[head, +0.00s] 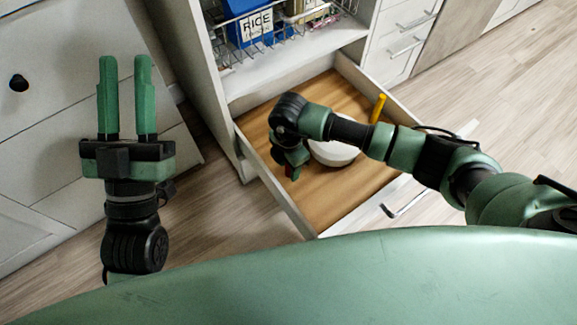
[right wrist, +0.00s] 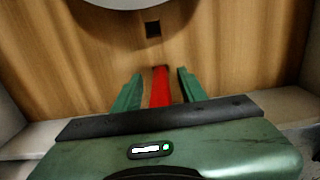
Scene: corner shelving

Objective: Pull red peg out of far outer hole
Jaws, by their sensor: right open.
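The red peg (right wrist: 160,88) stands between the two fingers of my right gripper (right wrist: 159,88) in the right wrist view, with a gap on each side. My right gripper is open around it, pointing down into the pulled-out drawer. In the head view only a small bit of the red peg (head: 289,171) shows beside the right gripper; its lower end and hole are hidden. An empty square hole (right wrist: 153,29) shows in the wooden board beyond the peg. My left gripper (head: 125,96) is open and empty, over the floor at the left.
A white round dish (head: 333,153) sits in the drawer (head: 348,200) beside my right gripper. A yellow peg (head: 378,108) stands near the drawer's far right side. The shelf above holds a wire basket with a blue rice box (head: 247,22). Drawer walls surround my right gripper.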

